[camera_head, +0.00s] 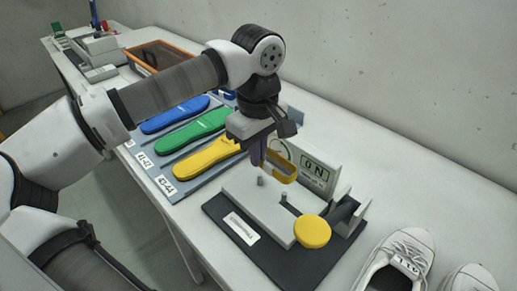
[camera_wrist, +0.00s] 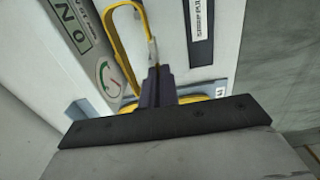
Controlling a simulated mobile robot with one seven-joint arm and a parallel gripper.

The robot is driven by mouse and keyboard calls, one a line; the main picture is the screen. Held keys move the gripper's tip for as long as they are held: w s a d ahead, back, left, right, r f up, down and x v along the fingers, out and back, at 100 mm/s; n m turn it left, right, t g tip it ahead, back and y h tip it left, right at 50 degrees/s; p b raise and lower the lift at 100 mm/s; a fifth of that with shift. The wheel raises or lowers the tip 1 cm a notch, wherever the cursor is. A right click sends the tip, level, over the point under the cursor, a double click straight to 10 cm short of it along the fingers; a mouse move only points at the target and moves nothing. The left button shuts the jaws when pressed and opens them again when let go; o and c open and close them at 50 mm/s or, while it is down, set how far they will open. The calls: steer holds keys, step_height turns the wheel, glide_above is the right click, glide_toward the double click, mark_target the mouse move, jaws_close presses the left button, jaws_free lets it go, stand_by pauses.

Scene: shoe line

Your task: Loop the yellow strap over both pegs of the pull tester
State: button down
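The yellow strap (camera_head: 284,174) is a narrow loop; it also shows in the wrist view (camera_wrist: 123,50). My gripper (camera_head: 259,155) points down with its dark fingers together on one side of the strap, and the loop sticks out to the right in the head view. The pull tester (camera_head: 245,192) has a white bed with a near-left peg (camera_head: 261,181) and a second peg (camera_head: 284,197) beside the yellow knob (camera_head: 312,231). The strap hangs above the bed, apart from the second peg. The fingertip contact is small in both views.
The tester's upright panel (camera_head: 315,172) reads ON and has a dial, close behind the strap. Blue, green and yellow shoe-shaped pieces (camera_head: 207,157) lie on a labelled board at left. White shoes (camera_head: 402,262) stand at front right. An orange-rimmed box (camera_head: 150,57) is farther back.

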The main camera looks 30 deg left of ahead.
steer(key=shift+f+b, duration=3.05)
steer(key=shift+f, duration=1.15)
steer(key=c, duration=1.6)
jaws_free()
steer(key=shift+r, duration=0.2)
step_height(320, 180, up, 14)
steer(key=shift+s+f, duration=0.1)
steer(key=shift+f, duration=0.1)
